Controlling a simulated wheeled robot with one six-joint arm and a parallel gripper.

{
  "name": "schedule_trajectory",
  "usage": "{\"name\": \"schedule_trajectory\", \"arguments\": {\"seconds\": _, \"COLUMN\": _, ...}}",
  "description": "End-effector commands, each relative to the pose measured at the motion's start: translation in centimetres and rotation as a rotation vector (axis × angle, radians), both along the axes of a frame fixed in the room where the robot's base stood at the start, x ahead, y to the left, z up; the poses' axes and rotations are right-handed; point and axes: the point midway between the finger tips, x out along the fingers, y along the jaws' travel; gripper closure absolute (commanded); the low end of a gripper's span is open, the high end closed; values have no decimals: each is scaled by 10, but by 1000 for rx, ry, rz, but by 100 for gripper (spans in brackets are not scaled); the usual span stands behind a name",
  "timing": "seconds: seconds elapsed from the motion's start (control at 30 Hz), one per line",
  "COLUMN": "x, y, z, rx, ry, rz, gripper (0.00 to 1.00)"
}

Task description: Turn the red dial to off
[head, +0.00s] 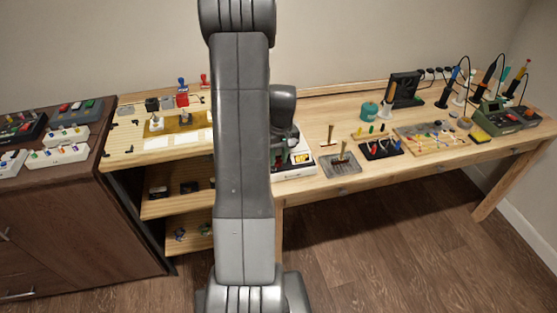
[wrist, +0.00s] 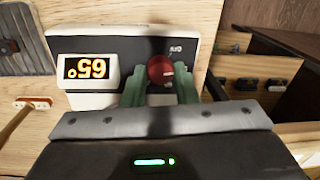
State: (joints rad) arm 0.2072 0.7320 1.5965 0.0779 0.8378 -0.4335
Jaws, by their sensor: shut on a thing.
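The red dial (wrist: 160,70) sits on a pale-topped device (wrist: 120,45) in the wrist view. My gripper (wrist: 160,88) has green fingers on both sides of the dial and is shut on it. A small dark label, which seems to read OFF, is just beyond the dial. A lit orange display (wrist: 86,67) on the device shows digits like 65 with a degree mark, seen turned over.
A grey tray (head: 341,166) is on the bench right of the device, with a wooden-handled tool (wrist: 18,118) by it in the wrist view. Open shelves (head: 165,205) with small parts are left of the device. Tools and a soldering station (head: 495,117) crowd the bench's right end.

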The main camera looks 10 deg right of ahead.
Motion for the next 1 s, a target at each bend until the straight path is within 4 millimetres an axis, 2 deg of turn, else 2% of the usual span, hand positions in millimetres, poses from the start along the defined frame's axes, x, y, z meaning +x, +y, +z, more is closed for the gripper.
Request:
{"name": "schedule_trajectory", "arguments": {"seconds": 0.6, "x": 2, "y": 1, "z": 0, "rx": -1, "ry": -3, "rz": 568, "gripper": 96}}
{"name": "schedule_trajectory", "arguments": {"seconds": 1.0, "x": 2, "y": 1, "z": 1, "rx": -2, "ry": -3, "rz": 800, "gripper": 96}}
